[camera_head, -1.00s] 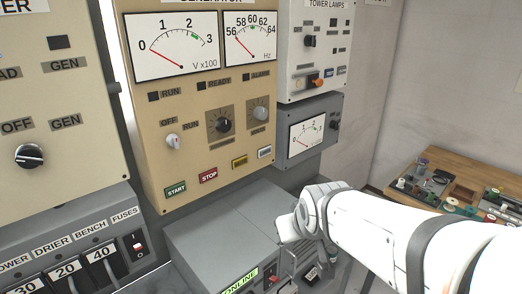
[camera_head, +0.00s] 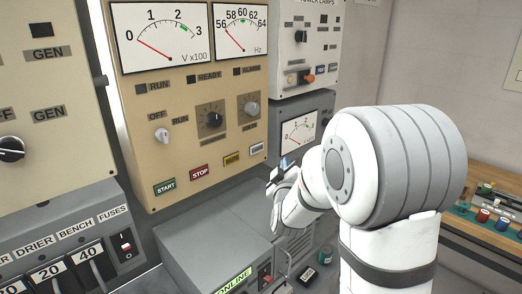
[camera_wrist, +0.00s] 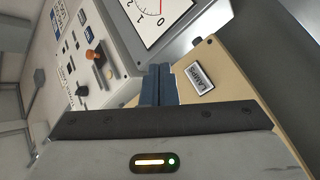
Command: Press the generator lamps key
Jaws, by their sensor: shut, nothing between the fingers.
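The generator panel (camera_head: 190,110) is a cream box with dials, knobs and a bottom row of labelled keys. The lamps key (camera_head: 257,148) is the small pale one at the right end of that row. In the wrist view the lamps key (camera_wrist: 200,77) shows its label, "LAMPS", on the cream panel, just right of my fingertips. My gripper (camera_wrist: 158,80) is shut and empty, its dark blue fingers together. In the head view my gripper (camera_head: 284,164) is below and right of the key, partly hidden by my arm. I see a gap between the fingers and the key.
The green START (camera_head: 165,187), red STOP (camera_head: 200,172) and yellow key (camera_head: 232,159) sit left of the lamps key. A grey meter box (camera_head: 300,127) stands close on the right, below the tower lamps panel (camera_head: 308,45). A grey unit (camera_head: 205,245) lies below.

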